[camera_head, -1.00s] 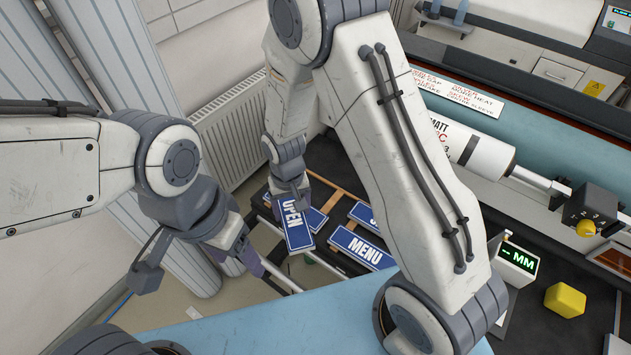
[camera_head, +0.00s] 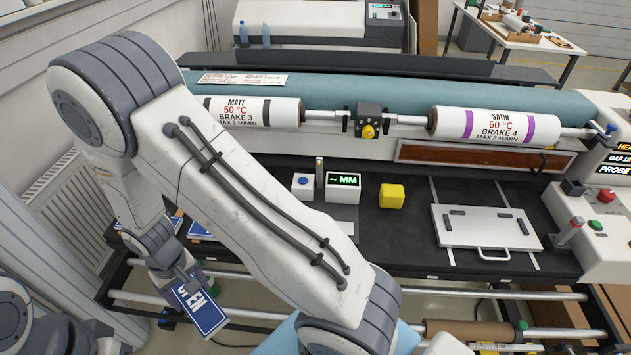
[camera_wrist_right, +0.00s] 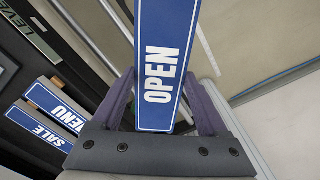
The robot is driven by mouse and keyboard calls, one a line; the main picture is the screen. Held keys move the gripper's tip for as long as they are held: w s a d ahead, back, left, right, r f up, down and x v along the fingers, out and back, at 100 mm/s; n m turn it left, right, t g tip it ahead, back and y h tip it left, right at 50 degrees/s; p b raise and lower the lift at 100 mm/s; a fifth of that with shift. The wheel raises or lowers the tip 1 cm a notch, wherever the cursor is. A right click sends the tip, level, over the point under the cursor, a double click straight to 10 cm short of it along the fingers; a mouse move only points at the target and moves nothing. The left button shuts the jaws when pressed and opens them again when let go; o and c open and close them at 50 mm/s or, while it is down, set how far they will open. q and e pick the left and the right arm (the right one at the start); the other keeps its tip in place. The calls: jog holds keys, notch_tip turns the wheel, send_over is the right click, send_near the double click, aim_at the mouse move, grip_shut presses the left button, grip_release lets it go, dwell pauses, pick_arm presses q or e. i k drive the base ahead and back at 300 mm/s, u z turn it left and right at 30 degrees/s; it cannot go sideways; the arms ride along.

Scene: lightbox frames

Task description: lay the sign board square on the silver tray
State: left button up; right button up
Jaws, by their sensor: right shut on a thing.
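The blue and white OPEN sign board (camera_head: 207,313) hangs tilted from my right gripper (camera_head: 188,286) at the lower left of the head view. In the right wrist view the board (camera_wrist_right: 163,60) sits between the two purple fingers (camera_wrist_right: 160,112), shut on it. The silver tray (camera_head: 485,238), a flat plate with a front handle, lies on the black bench at the right, well away from the board. My left gripper is out of view; only part of that arm shows at the lower left.
Blue SALE (camera_wrist_right: 35,130) and MENU (camera_wrist_right: 57,108) signs lie on the bench's left end. A yellow cube (camera_head: 391,196) and an MM display box (camera_head: 343,187) stand between there and the tray. Rollers (camera_head: 480,125) run behind; rails (camera_head: 555,333) run below the front.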

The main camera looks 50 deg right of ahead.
aim_at(486, 227)
jog(key=u, duration=0.6)
jog(key=k, duration=2.85)
jog(key=z, duration=1.15)
jog(key=i, duration=1.05)
jog(key=z, duration=0.05)
